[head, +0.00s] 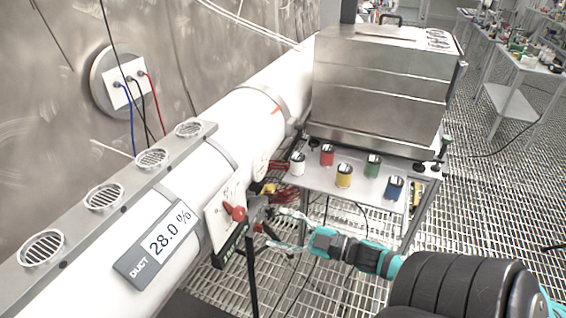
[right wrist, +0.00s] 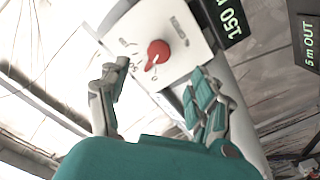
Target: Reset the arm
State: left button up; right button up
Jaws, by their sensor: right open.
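My right gripper (head: 290,230) reaches in from the right in the head view and is open, with nothing between its fingers. It also shows in the right wrist view (right wrist: 160,105), its two fingers spread in front of a white panel (right wrist: 182,28) with a red knob (right wrist: 158,52). The knob lies beyond the gap between the fingers, and the fingers look apart from it. In the head view the red knob (head: 238,213) sits on the white panel on the duct, a little left of the fingertips. My left gripper is not in view.
A thick white duct (head: 190,190) with a 28.0 % display (head: 160,243) runs along the wall. A small table (head: 330,184) carries several coloured cans and stands by a steel cabinet (head: 380,95). Grated floor (head: 500,200) is open at the right.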

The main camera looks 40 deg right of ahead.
dwell(0.5)
jog(key=s+d+f+m+g+h, duration=0.2)
jog(key=s+f+h, duration=0.1)
jog(key=f, duration=0.7)
jog(key=s+d+f+m+g+h, duration=0.1)
jog(key=s+d+f+m+h, duration=0.15)
jog(key=f, duration=0.65)
jog(key=s+d+f+m+g+h, duration=0.1)
jog(key=s+f+m+g+h, duration=0.15)
jog(key=f, duration=0.75)
jog(key=s+a+f+m+g, duration=0.2)
jog(key=s+a+f+g, duration=0.4)
jog(key=s+f, duration=0.65)
jog(key=s+a+f+g+y, duration=0.1)
jog(key=s+a+f+g, duration=0.3)
jog(key=s+a+f, duration=0.5)
jog(key=s+a, duration=0.4)
jog(key=shift+f, duration=0.3)
